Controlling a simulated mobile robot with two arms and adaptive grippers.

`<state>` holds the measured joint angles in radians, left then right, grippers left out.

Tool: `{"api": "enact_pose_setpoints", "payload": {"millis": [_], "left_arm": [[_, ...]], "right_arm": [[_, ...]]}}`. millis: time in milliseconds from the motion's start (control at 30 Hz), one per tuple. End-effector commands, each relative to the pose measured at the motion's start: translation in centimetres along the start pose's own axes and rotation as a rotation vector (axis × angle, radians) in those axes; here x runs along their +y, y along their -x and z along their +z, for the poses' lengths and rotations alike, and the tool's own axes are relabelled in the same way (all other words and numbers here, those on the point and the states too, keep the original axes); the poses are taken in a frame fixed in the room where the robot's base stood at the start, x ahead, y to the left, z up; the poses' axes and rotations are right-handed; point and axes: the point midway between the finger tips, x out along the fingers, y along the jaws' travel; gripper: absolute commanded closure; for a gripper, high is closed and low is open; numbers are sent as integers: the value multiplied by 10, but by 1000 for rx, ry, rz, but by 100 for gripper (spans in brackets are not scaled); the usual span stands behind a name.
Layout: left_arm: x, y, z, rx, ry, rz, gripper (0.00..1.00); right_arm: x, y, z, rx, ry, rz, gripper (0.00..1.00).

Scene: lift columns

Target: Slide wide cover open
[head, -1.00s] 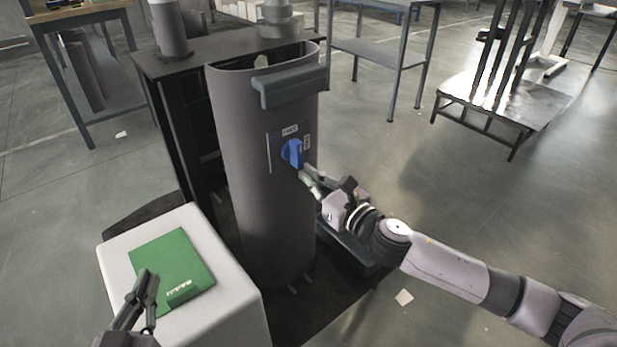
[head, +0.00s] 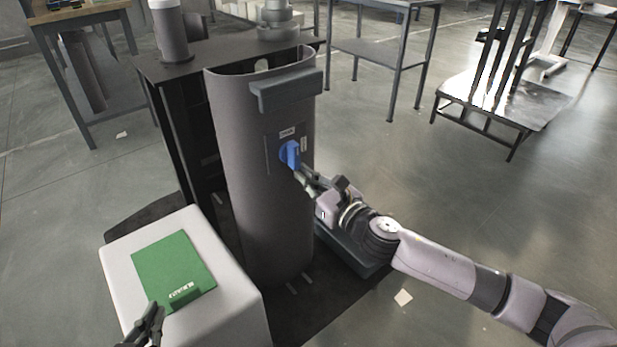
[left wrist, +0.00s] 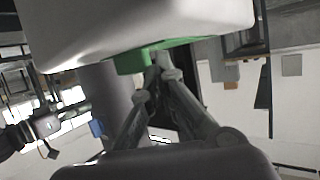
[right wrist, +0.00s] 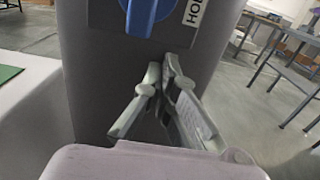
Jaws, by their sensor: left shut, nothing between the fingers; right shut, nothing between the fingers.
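A flat green cover (head: 172,265) with white lettering and a raised front lip lies on top of a white box. My left gripper (head: 155,308) is shut and empty by the lip's near edge. In the left wrist view its fingertips (left wrist: 162,72) are close to the green lip (left wrist: 132,63); I cannot tell whether they touch. My right gripper (head: 298,172) is shut and empty just below a blue knob (head: 290,154) on the tall grey column cover (head: 258,215). In the right wrist view the fingertips (right wrist: 166,62) sit under the blue knob (right wrist: 146,14), apart from it.
The white box (head: 225,290) stands close to the column. A grey bar (head: 287,91) crosses the column cover near its top. A dark shelf unit (head: 180,120) stands behind it. Metal tables (head: 375,52) stand further back.

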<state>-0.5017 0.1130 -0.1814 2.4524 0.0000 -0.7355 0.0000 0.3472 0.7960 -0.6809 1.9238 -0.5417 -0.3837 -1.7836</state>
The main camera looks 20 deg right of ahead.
Motion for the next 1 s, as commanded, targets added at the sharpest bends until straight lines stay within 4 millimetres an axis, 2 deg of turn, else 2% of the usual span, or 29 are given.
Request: {"api": "enact_pose_setpoints", "payload": {"millis": [300,433,800,1000], "left_arm": [[0,0,0,1,0,0,100],[0,0,0,2,0,0,100],[0,0,0,2,0,0,100],[0,0,0,2,0,0,100]], "right_arm": [[0,1,0,-1,0,1,100],[0,9,-1,1,1,0,100],[0,75,-3,5,-1,0,100],[0,102,-2,2,-1,0,100]]}}
